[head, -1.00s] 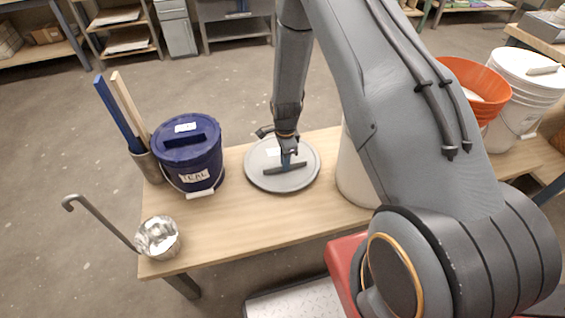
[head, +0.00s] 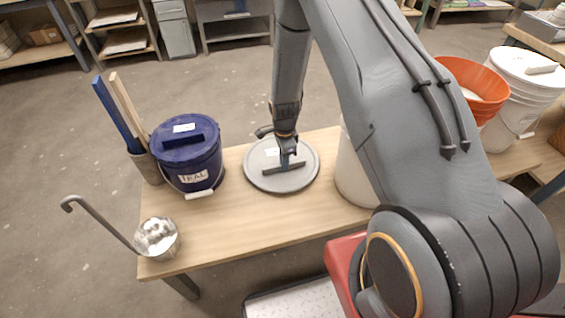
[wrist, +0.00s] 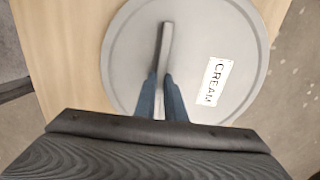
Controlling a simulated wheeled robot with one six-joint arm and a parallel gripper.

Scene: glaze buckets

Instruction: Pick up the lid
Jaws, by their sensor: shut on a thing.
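The lid (head: 300,182) is a round grey disc with a dark bar handle across its middle. It lies flat on the wooden table, between the blue bucket and a pale bucket. In the wrist view the lid (wrist: 130,55) carries a white label reading CREAM. My gripper (head: 285,161) is above the middle of the lid, its fingers shut on the bar handle. In the wrist view my gripper (wrist: 160,85) has a blue finger on each side of the handle. No gap under the lid can be made out.
A blue bucket (head: 190,160) labelled TEAL, with its lid on, stands left of the lid. A pale bucket (head: 352,172) stands close on the right, partly hidden by my arm. A metal ladle (head: 158,238) is at the table's front left corner. The table front (head: 250,215) is clear.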

